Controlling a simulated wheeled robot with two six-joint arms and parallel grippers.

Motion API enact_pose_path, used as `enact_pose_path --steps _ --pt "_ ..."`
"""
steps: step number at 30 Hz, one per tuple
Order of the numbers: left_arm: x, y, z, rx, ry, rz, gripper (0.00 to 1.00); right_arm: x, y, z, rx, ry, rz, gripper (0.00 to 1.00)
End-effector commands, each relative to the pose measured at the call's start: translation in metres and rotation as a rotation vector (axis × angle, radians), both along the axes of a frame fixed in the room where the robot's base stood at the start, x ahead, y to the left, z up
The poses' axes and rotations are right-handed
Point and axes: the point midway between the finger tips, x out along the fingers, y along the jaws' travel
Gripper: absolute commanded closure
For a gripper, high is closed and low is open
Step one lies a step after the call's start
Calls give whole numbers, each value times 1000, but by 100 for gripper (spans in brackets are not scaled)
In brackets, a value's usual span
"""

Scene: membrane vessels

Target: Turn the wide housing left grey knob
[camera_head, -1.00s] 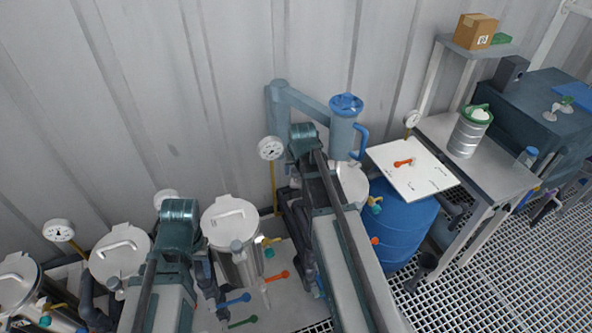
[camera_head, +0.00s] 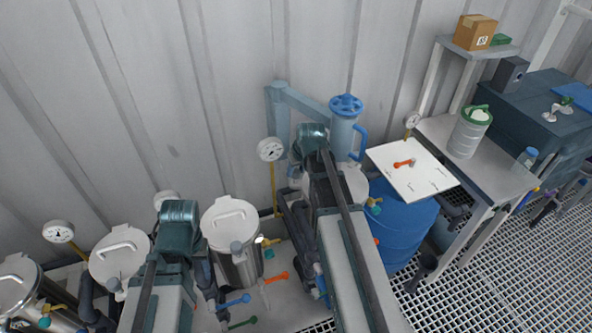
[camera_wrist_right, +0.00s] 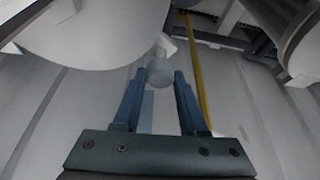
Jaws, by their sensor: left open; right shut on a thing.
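In the right wrist view a round grey knob (camera_wrist_right: 160,71) sits between the two blue fingertips of my right gripper (camera_wrist_right: 156,78), which is shut on it. A large pale round vessel (camera_wrist_right: 85,35) fills the upper left there. In the head view my right arm covers the right gripper and the held knob, along with part of a white-lidded housing (camera_head: 354,184). My left gripper (camera_head: 211,292) is open, low at the left beside coloured valve levers; its fingers are hard to make out. Which housing is the wide one is unclear to me.
Steel vessels with white lids (camera_head: 230,215) stand along the wall with gauges (camera_head: 270,149) and valve levers. A blue barrel (camera_head: 398,235) carries a white board (camera_head: 410,172).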

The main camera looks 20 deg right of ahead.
Motion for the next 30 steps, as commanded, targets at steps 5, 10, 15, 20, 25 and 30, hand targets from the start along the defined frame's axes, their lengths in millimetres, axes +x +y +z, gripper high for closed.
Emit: enact_pose_path --steps 5,10,15,20,25,30 --pt "0 0 0 0 0 0 50 0 0 0 0 1 1 100" --pt "0 0 0 0 0 0 50 0 0 0 0 0 0 37" --pt "0 0 0 0 0 0 50 0 0 0 0 0 -1 28" --pt "0 0 0 0 0 0 50 0 0 0 -1 0 -1 28" --pt "0 0 5 0 0 0 50 -2 0 5 -1 0 -1 28" --pt "0 0 19 0 0 -1 50 -7 0 19 -1 0 -1 28"
